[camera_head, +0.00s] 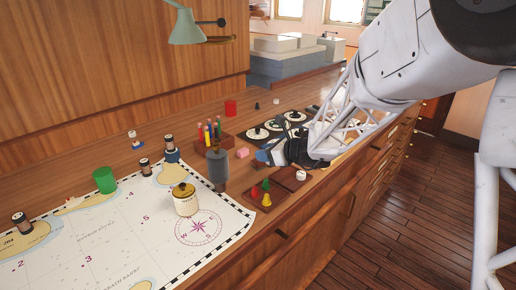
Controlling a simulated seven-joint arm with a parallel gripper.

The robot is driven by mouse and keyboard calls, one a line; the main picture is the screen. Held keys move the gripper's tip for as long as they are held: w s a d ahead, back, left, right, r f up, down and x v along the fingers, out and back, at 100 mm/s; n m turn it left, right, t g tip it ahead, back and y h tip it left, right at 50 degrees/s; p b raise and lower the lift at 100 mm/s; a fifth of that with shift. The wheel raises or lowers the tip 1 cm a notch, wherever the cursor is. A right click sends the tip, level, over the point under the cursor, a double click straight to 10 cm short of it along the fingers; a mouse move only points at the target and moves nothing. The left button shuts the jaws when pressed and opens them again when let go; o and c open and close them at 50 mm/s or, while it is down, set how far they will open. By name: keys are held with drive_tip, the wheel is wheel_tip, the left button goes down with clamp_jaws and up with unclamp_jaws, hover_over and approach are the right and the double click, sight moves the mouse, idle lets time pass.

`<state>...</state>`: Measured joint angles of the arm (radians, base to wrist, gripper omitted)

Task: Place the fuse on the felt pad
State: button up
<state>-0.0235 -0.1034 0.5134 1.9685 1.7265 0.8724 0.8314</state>
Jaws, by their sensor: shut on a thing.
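My gripper (268,156) is at the right-middle of the wooden counter, low over its top, beside a pink block. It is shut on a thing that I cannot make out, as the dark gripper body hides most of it. A small blue patch shows at the gripper's tip; I cannot tell whether it belongs to the gripper or to the held thing. I cannot single out the fuse or the felt pad with certainty. Small dark-and-light cylinders stand by the chart, one at the left (22,223) and one farther back (145,166).
A chart (120,235) covers the front left, with a cream-and-gold pot (185,200) on it. A grey cylinder (217,170), a pink block (242,152), a rack of coloured pens (210,132) and a brown tray with coloured cones (264,196) crowd around the gripper. A green cylinder (104,180) stands left.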

drive_tip(key=w, duration=0.3)
drive_tip(key=w+a, duration=0.1)
drive_tip(key=w, duration=0.3)
drive_tip(key=w+a+f, duration=0.1)
drive_tip(key=w, duration=0.3)
drive_tip(key=shift+w+a, duration=0.1)
drive_tip(key=shift+a, duration=0.1)
drive_tip(key=shift+f, duration=1.8)
drive_tip(key=shift+f, duration=0.1)
drive_tip(key=o, duration=0.9)
drive_tip(key=v, duration=1.2)
